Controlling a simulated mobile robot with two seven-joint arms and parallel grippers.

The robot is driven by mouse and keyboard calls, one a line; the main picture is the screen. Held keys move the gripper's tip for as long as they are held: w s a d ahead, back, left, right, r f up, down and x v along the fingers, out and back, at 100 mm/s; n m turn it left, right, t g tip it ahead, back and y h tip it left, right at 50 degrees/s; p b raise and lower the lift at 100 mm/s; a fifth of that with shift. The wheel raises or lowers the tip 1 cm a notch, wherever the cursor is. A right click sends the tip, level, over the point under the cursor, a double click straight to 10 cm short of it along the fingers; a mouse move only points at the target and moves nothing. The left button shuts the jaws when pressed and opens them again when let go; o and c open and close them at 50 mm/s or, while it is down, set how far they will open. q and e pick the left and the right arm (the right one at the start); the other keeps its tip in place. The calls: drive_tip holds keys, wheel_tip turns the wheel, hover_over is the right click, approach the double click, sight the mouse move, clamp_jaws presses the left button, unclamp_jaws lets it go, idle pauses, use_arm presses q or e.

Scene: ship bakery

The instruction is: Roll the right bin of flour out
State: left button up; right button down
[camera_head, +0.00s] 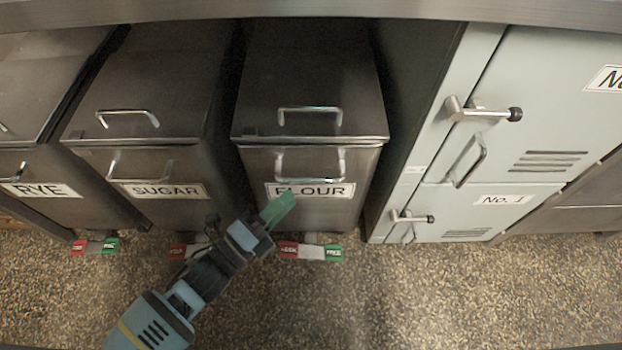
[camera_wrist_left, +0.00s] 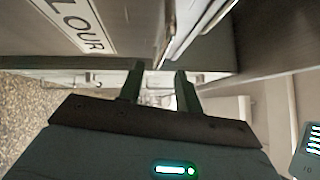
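The flour bin (camera_head: 310,95) is a dark metal bin with a sloped lid, at the right end of the row of bins. A white FLOUR label (camera_head: 325,190) is on its front, with a front handle (camera_head: 312,152) just above it and a lid handle (camera_head: 310,110) higher up. My left gripper (camera_head: 278,208) is in front of the label and covers its left part. In the left wrist view its two fingers (camera_wrist_left: 158,82) stand apart with nothing seen held between them. Part of the label (camera_wrist_left: 85,25) shows there too. My right gripper is not in view.
A red and green foot pedal (camera_head: 310,252) is at the flour bin's base. The sugar bin (camera_head: 165,80) and rye bin (camera_head: 40,85) stand to the left. Grey lockers (camera_head: 540,110) with protruding latches stand close on the right. The speckled floor (camera_head: 430,295) in front is clear.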

sight(311, 178)
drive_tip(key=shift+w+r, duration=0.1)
